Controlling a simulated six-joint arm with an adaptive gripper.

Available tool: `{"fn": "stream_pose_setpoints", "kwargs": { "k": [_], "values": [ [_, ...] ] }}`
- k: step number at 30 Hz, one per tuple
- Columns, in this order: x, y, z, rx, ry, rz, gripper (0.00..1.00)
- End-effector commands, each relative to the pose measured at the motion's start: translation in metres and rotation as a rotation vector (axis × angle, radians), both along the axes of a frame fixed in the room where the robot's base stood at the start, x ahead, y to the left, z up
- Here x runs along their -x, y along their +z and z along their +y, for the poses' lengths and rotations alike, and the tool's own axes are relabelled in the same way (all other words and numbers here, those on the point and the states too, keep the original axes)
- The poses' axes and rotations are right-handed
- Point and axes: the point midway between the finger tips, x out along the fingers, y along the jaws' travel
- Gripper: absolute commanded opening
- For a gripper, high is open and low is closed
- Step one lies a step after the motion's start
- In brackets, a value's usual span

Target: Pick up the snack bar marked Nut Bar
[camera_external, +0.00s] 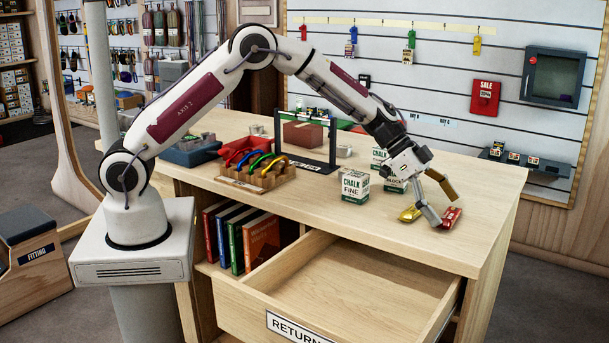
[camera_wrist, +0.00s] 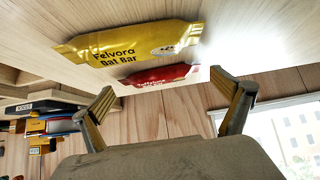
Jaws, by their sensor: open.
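Two snack bars lie flat on the wooden counter near its front right. The yellow bar (camera_external: 410,214) reads "Felvora" and what looks like "Oat Bar" in the wrist view (camera_wrist: 125,45). The red bar (camera_external: 452,217) lies just right of it; in the wrist view the red bar (camera_wrist: 160,75) shows only in part, its upper line small and the rest of its label not readable. My gripper (camera_external: 446,206) is open and points down over the red bar. In the wrist view, its fingertips (camera_wrist: 165,88) are spread to either side of the red bar, with nothing held.
White-and-green chalk boxes (camera_external: 355,187) stand left of the bars. A wooden rack (camera_external: 256,182) with coloured carabiners and a black frame (camera_external: 333,145) stand farther left. An open drawer (camera_external: 330,290) juts out below the counter front. The counter's right end is clear.

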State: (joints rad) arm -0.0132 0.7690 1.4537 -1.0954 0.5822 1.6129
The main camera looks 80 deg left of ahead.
Motion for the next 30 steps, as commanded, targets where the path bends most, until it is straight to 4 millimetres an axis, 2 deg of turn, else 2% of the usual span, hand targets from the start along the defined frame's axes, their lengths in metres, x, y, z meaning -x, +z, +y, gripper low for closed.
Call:
{"fn": "stream_pose_setpoints", "kwargs": {
  "k": [6, 10, 11, 23, 30],
  "values": [
    [0.0, 0.0, 0.0, 0.0, 0.0, 0.0, 1.0],
    [0.0, 0.0, 0.0, 0.0, 0.0, 0.0, 0.66],
    [0.0, 0.0, 0.0, 0.0, 0.0, 0.0, 0.65],
    [0.0, 0.002, 0.0, -0.001, -0.001, 0.0, 0.65],
    [0.0, 0.014, 0.0, 0.0, 0.0, -0.002, 0.65]
  ]
}}
